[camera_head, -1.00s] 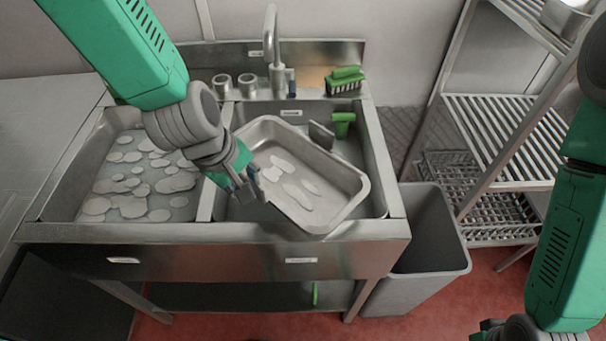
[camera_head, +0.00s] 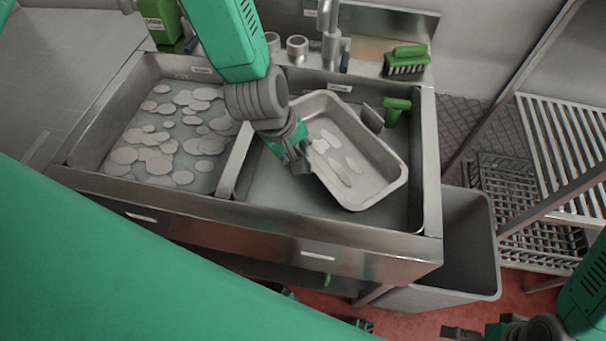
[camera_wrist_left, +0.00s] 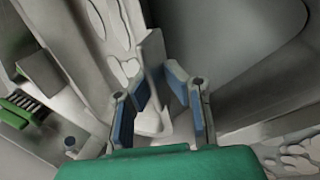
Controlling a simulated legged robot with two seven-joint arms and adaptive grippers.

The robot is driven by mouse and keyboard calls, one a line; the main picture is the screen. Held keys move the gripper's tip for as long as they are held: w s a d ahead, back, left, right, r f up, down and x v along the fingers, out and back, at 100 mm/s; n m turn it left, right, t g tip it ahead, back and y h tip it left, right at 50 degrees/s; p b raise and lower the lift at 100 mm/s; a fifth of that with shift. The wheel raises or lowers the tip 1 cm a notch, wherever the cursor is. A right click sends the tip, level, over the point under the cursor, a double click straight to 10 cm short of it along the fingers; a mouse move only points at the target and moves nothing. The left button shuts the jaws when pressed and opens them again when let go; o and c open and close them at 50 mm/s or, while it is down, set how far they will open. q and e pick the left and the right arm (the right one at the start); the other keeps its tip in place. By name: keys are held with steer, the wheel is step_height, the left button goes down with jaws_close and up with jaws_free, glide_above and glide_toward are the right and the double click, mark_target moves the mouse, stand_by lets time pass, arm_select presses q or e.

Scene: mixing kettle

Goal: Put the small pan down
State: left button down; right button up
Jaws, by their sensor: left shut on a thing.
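The small pan (camera_head: 385,160) is a rectangular metal pan with several pale, flat spots inside. It sits askew within the outline of the right sink basin (camera_head: 275,187). I cannot tell whether it touches the basin floor. My left gripper (camera_head: 298,160) is shut on the pan's left rim. In the left wrist view, the rim (camera_wrist_left: 152,55) passes between the blue-padded fingers of my left gripper (camera_wrist_left: 162,110). My right gripper (camera_head: 468,331) is partly in view at the bottom right, away from the sink; its opening is unclear.
The left basin (camera_head: 88,140) holds many pale, flat pieces. A faucet (camera_head: 330,40) and green brush (camera_head: 406,62) stand at the back. A green-handled tool (camera_head: 396,108) is beside the pan. A grey bin (camera_head: 465,245) and wire rack (camera_head: 560,150) are at right.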

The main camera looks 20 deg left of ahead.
arm_select(q)
steer(key=shift+w+f, duration=0.1)
steer(key=shift+f, duration=4.8)
steer(key=shift+f+b, duration=0.1)
steer(key=shift+b, duration=0.2)
steer(key=c, duration=1.6)
jaws_free()
steer(key=shift+c, duration=0.2)
